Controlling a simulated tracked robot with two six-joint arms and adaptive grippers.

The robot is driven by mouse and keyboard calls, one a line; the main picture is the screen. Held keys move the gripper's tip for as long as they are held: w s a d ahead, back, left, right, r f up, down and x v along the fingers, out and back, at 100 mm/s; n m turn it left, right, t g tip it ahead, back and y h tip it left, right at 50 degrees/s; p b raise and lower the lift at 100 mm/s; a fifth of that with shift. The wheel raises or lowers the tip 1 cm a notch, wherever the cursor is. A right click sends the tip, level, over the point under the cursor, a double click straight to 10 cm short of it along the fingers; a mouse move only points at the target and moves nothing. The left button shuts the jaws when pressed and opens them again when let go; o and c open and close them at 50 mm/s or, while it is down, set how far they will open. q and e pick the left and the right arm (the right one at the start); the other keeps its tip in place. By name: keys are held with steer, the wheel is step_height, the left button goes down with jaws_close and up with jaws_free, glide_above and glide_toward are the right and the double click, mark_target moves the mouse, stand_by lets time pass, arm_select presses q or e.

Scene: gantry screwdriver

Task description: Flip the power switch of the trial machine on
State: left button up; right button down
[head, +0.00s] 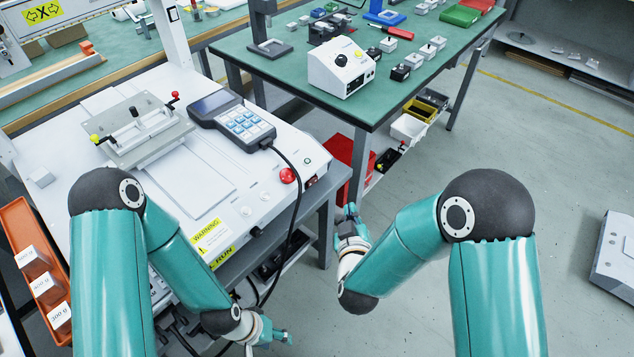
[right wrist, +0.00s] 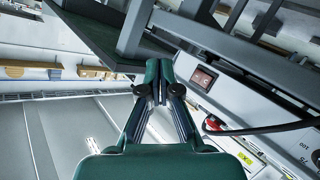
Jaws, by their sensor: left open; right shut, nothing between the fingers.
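The trial machine (head: 190,190) is a white box with a red emergency knob (head: 289,175). Its power switch (head: 311,181) is a small red and black rocker near the right end of the front face. The switch also shows in the right wrist view (right wrist: 203,79), dark red in a black frame; I cannot tell its position. My right gripper (head: 350,211) is shut and empty, in front of and a little right of the switch, apart from it. It points up in the right wrist view (right wrist: 161,95). My left gripper (head: 286,338) is open and empty, low in front of the machine.
A keypad pendant (head: 232,121) lies on the machine, its black cable (head: 298,205) hanging down the front. A green table (head: 300,80) with a white box (head: 341,68) stands behind. A red bin (head: 342,165) is beneath it. The floor (head: 480,135) at right is mostly clear.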

mark_target(313, 182)
steer(key=shift+w+a+p, duration=0.5)
steer(key=shift+w+a, duration=2.55)
steer(key=shift+a, duration=0.1)
steer(key=shift+w+a, duration=0.1)
steer(key=shift+w+a, duration=0.2)
steer(key=shift+w+a, duration=0.2)
steer(key=shift+a, duration=0.05)
steer(key=shift+d, duration=0.1)
steer(key=shift+s+d+b, duration=0.35)
steer(key=shift+s+d, duration=0.15)
